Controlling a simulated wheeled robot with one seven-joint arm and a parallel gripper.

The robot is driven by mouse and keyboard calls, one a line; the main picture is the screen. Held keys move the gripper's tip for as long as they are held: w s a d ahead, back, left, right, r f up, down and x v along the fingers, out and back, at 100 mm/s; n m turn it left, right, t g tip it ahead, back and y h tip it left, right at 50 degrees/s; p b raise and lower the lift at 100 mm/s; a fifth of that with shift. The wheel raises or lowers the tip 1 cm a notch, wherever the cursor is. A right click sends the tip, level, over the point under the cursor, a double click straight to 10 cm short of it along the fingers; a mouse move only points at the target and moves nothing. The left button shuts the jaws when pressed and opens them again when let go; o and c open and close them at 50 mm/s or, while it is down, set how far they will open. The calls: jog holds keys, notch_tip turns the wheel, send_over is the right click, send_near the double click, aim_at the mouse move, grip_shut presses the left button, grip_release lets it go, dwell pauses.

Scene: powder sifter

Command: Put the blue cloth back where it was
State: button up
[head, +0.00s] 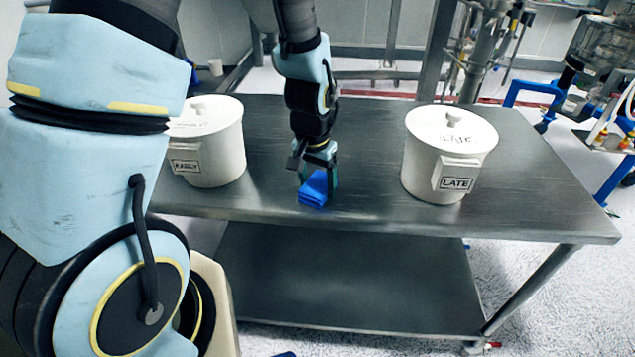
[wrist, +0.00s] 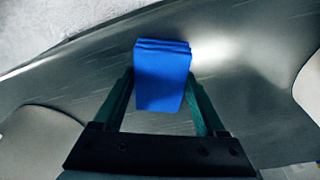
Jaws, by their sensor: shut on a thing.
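The blue cloth (head: 314,190) is a small folded block near the front edge of the steel table, between two white pots. My gripper (head: 318,176) points down at it and is shut on it. In the wrist view the cloth (wrist: 162,75) sits between the two green fingers of my gripper (wrist: 160,95), with its folded layers showing at the far end. I cannot tell whether the cloth touches the table top or is held just above it.
The steel table (head: 350,205) has a lower shelf (head: 350,280). A white lidded pot labelled "EARLY" (head: 215,150) stands left of my gripper, and one labelled "LATE" (head: 430,150) stands to the right. Bare table top lies between them. A blue-framed cart (head: 535,90) is at the far right.

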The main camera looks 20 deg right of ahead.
aim_at(314, 189)
jog(key=shift+f, duration=0.2)
jog(key=o, duration=1.2)
jog(key=shift+o, duration=0.2)
notch_tip(314, 189, up, 12)
jog(key=a+b, duration=0.1)
jog(key=shift+s+r+b, duration=0.15)
jog(key=shift+s+b, duration=0.2)
jog(key=shift+s, duration=0.1)
jog(key=w+a+n, duration=0.2)
jog(key=a+n, duration=0.6)
jog(key=a, duration=1.6)
jog(key=shift+w+f+t+y, duration=0.2)
jog(key=shift+f+t+y, duration=0.1)
jog(key=shift+y, duration=0.1)
